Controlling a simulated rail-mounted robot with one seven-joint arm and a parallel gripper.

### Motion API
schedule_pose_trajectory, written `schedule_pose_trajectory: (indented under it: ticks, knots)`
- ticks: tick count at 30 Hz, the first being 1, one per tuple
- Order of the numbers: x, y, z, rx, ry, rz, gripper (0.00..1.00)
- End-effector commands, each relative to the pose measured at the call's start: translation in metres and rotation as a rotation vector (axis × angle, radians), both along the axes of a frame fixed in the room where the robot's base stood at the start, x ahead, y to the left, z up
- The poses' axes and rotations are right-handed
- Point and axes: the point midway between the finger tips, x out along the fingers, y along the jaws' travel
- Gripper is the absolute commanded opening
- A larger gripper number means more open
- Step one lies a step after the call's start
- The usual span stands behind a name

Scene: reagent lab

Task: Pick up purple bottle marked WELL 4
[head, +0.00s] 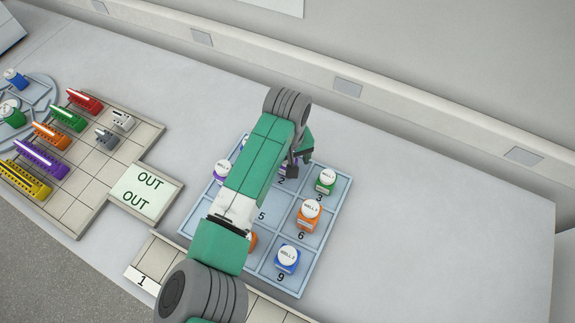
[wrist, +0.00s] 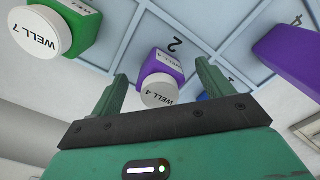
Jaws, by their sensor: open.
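The purple bottle marked WELL 4 (wrist: 160,68) has a white cap and stands in the tray cell numbered 2. In the wrist view it is between the two fingers of my gripper (wrist: 162,72), with visible space on each side. My gripper is open and empty. In the head view my gripper (head: 300,156) is over the far part of the blue-grey tray (head: 335,232). There only a small purple part of the bottle (head: 291,172) shows beside the 2; my arm hides the rest.
A green bottle marked WELL 7 (wrist: 62,30) is close by on the left in the wrist view. Another purple thing (wrist: 288,45) is at the right. In the head view, orange (head: 308,218) and blue (head: 288,263) bottles stand in the tray. A rack board (head: 85,200) lies left.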

Motion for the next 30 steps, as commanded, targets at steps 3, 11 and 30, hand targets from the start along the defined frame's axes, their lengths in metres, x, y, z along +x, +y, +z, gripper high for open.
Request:
schedule_pose_trajectory:
  ticks: [3, 11, 30]
  knots:
    - [0.000, 0.000, 0.001, 0.000, 0.000, 0.000, 0.76]
    - [0.000, 0.000, 0.001, 0.000, 0.000, 0.000, 0.31]
    - [0.001, 0.000, 0.090, 0.000, -0.002, 0.000, 0.31]
